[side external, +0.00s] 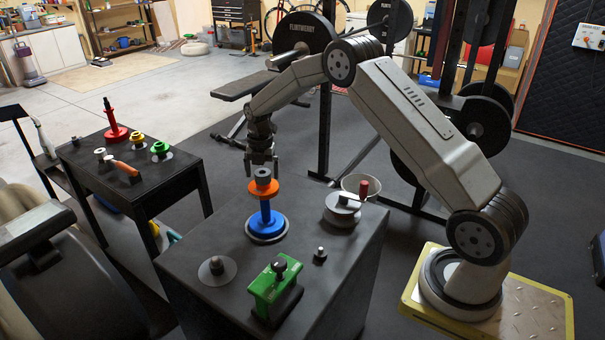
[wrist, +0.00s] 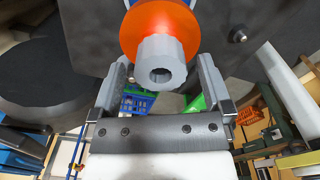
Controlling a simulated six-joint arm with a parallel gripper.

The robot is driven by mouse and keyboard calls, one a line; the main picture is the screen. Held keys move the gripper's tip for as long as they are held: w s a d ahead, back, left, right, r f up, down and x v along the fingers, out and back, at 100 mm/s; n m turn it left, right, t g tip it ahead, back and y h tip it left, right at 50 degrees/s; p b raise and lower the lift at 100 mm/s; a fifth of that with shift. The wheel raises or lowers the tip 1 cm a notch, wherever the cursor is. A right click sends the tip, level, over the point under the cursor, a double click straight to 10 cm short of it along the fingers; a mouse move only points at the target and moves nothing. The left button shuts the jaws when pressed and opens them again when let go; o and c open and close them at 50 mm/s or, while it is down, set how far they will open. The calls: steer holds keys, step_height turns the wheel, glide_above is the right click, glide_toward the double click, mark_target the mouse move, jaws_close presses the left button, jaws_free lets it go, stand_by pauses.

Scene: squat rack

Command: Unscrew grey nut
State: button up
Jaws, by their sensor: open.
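The grey nut (side external: 262,174) sits on top of an orange disc (side external: 264,188) on a blue post with a round blue base (side external: 266,224), standing upright on the dark workbench. My gripper (side external: 262,166) points down right over the nut, its fingers open. In the wrist view the grey nut (wrist: 176,52) shows its round hole, with the orange disc (wrist: 150,25) behind it. The open fingers of my gripper (wrist: 163,66) are on either side of the nut, with gaps at both sides. I cannot tell exactly how far down the fingers reach beside it.
A side table (side external: 135,190) holds several coloured parts.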

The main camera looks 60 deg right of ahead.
steer(key=shift+r, duration=3.2)
steer(key=s+a+m+t, duration=0.1)
steer(key=s+a+m, duration=0.6)
steer(key=s+m, duration=0.4)
steer(key=s+a+m+t, duration=0.1)
steer(key=s+a+m, duration=0.7)
steer(key=s+m, duration=0.4)
steer(key=s, duration=0.3)
steer(key=shift+t, duration=0.3)
steer(key=shift+w+r, duration=0.1)
